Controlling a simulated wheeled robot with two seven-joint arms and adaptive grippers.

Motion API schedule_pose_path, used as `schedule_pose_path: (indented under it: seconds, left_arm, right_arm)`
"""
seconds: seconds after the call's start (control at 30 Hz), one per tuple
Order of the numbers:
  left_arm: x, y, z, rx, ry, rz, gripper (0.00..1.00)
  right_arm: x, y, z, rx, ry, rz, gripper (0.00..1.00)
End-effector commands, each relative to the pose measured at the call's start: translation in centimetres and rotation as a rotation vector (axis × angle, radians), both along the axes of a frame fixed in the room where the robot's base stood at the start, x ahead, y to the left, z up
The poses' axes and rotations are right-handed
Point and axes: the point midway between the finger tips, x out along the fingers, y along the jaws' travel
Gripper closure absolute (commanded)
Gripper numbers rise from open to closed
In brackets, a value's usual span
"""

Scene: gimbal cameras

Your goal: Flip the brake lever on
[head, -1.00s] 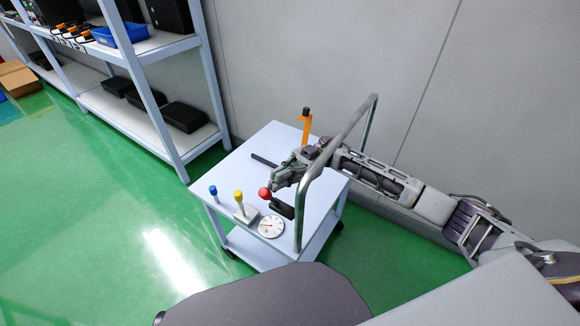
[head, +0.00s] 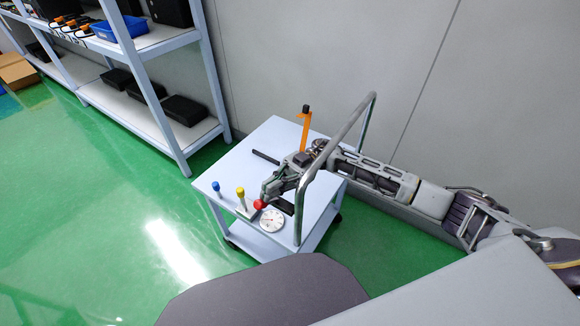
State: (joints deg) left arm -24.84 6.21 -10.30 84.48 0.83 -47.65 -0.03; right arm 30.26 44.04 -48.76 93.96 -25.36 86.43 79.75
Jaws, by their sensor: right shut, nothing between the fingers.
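A white cart (head: 236,166) carries a row of levers: a blue-knobbed one (head: 216,185), a yellow-knobbed one (head: 240,191) and a red-knobbed one (head: 259,204). An orange upright handle with a black tip (head: 306,127) stands at the cart's back. No label shows which is the brake lever. My right gripper (head: 266,196) is shut with nothing between its fingers. Its fingertips are right at the red knob and seem to touch it from behind; the red lever's shaft is mostly hidden. My left gripper is out of view.
A round white dial (head: 271,220) lies on the cart in front of the red knob. A metal push handle (head: 333,151) arches over the cart's right side, close to my right arm. A shelf (head: 152,104) stands at left; open green floor (head: 100,190) lies before it.

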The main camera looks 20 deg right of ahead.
Motion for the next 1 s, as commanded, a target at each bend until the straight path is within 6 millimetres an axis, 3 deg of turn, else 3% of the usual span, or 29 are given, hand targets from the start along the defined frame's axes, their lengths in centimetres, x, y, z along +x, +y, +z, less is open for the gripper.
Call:
schedule_pose_path:
  seconds: [0.57, 1.0]
  left_arm:
    - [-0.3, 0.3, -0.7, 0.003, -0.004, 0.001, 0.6]
    - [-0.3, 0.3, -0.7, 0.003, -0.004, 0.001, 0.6]
  right_arm:
    - [0.2, -0.4, -0.3, -0.001, -0.001, 0.0, 1.0]
    - [2.9, -4.6, -1.5, -0.001, 0.0, -0.002, 1.0]
